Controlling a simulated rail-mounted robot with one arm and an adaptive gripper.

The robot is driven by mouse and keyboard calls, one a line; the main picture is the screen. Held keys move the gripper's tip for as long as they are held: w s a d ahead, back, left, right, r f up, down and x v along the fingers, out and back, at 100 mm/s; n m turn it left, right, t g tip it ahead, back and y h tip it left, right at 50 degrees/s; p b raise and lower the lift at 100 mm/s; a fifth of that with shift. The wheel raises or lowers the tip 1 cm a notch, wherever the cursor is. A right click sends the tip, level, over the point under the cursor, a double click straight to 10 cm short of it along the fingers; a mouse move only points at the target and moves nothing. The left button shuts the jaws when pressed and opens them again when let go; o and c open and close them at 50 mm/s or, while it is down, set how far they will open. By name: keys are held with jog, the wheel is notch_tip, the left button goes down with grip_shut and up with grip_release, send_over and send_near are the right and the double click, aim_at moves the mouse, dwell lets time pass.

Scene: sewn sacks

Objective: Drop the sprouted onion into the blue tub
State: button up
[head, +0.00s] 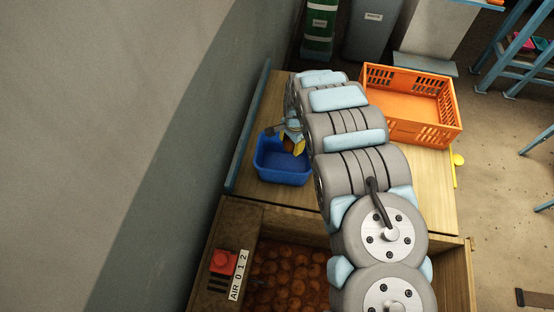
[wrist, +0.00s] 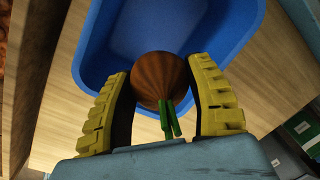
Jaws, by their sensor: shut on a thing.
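The sprouted onion (wrist: 158,76), brown with green shoots (wrist: 170,118), is held between the two yellow ribbed fingers of my gripper (wrist: 163,92) in the wrist view. The blue tub (wrist: 228,48) lies behind and below the onion in that view. In the head view the blue tub (head: 280,172) stands on the wooden table, and my gripper (head: 293,143) is over its far part. The onion is mostly hidden by the gripper there. How high it is above the tub floor I cannot tell.
An orange crate (head: 408,102) stands on the table to the right of my arm. A wooden bin of many onions (head: 290,270) is in front of the table. A red button (head: 224,262) sits at the bin's left. A wall runs along the left.

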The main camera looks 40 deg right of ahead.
notch_tip(320, 180, down, 4)
jog(key=shift+f+b, duration=0.1)
jog(key=shift+b, duration=1)
jog(key=o, duration=1.2)
jog(key=shift+s+r, duration=0.2)
jog(key=shift+r, duration=1.7)
jog(key=shift+s+r, duration=0.15)
jog(key=shift+r, duration=1.75)
